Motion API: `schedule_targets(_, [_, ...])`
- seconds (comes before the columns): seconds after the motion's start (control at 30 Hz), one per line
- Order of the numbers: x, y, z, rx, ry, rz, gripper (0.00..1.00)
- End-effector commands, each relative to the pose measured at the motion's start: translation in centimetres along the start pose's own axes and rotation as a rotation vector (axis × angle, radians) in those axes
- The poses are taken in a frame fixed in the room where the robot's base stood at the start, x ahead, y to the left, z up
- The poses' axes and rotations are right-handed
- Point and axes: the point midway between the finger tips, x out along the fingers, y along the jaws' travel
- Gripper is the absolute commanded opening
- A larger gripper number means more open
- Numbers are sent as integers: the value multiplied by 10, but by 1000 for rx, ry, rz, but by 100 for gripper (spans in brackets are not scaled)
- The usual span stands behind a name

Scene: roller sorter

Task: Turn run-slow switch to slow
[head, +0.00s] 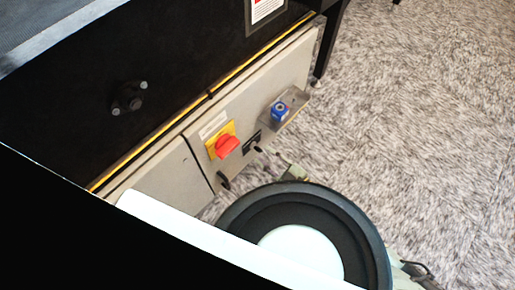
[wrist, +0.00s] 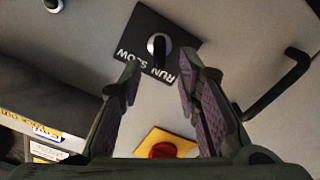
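The run-slow switch (wrist: 158,45) is a dark knob with a silver collar on a black plate. The white words RUN and SLOW on the plate appear upside down in the wrist view, RUN at the right and SLOW at the left. The knob's handle looks roughly upright in the picture, between the words. My gripper (wrist: 162,64) is open and empty, its fingertips either side of the plate's lower part, just short of the knob in the picture. I cannot tell the remaining depth.
A red rotary switch (head: 228,145) on a yellow plate sits left of the run-slow switch on the grey panel. A blue part (head: 279,110) stands on a bracket to the right. A black handle (wrist: 280,85) sticks out at the right in the wrist view.

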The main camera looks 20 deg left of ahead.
Motion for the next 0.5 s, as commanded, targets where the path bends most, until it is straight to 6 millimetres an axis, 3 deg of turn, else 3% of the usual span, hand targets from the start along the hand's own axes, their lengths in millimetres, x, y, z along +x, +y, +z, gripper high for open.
schedule_targets(0.2, [34, -1, 0, 0, 2, -1, 31])
schedule_targets(0.5, [45, 0, 0, 0, -1, 0, 31])
